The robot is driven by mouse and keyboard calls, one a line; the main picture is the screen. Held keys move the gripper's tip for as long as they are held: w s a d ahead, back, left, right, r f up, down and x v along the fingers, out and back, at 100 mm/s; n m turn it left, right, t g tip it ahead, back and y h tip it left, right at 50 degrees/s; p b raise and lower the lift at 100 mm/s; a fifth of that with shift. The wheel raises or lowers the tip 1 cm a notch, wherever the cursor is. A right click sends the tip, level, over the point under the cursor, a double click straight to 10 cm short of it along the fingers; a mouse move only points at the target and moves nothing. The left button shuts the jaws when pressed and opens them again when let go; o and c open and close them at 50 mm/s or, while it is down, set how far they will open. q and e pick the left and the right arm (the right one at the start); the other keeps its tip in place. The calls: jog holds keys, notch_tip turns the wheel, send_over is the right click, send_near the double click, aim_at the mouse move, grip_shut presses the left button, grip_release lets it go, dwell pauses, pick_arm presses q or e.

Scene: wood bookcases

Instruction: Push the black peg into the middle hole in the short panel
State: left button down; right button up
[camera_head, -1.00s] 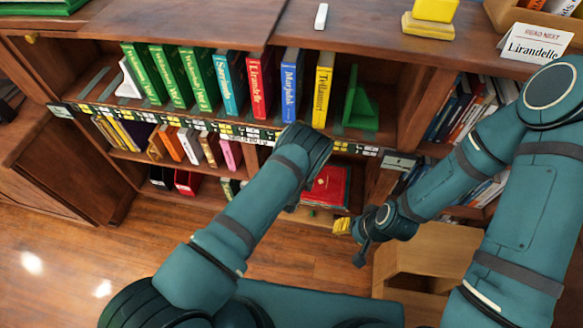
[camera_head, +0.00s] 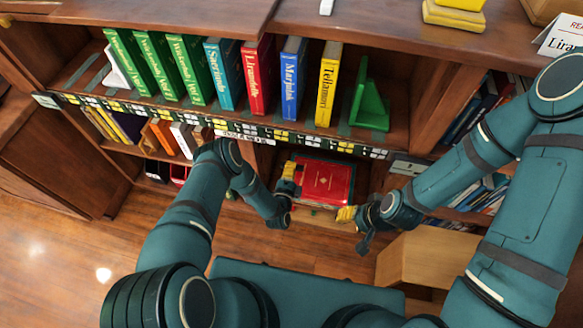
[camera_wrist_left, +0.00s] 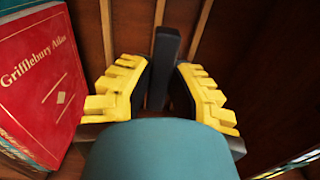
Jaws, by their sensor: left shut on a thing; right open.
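My left gripper (camera_head: 291,178) has yellow fingers and is in the lower shelf opening, just left of a red book. In the left wrist view, its fingers (camera_wrist_left: 166,72) are shut on the black peg (camera_wrist_left: 166,48), a dark square-sided bar standing up between the tips. The peg cannot be made out in the head view. My right gripper (camera_head: 346,214) is open and empty in front of the lower shelf, below the red book. I cannot pick out the short panel or its middle hole for certain in either view.
The red book (camera_head: 326,182), Grifflebury Atlas, lies close to the left gripper; it also shows in the left wrist view (camera_wrist_left: 40,75). Light wood strips (camera_wrist_left: 107,30) run behind the peg. A wooden box (camera_head: 425,262) stands at lower right.

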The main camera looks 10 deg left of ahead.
pick_arm(q)
jog(key=a, duration=0.6)
dwell(0.6)
jog(key=shift+w+a, duration=0.1)
jog(key=shift+a, duration=1.8)
dwell(1.5)
jog(key=c, duration=0.9)
grip_release()
jog(key=shift+o, duration=0.2)
jog(key=s, duration=0.7)
jog(key=shift+s, duration=0.3)
jog(key=shift+f, duration=0.1)
jog(key=shift+c, duration=0.4)
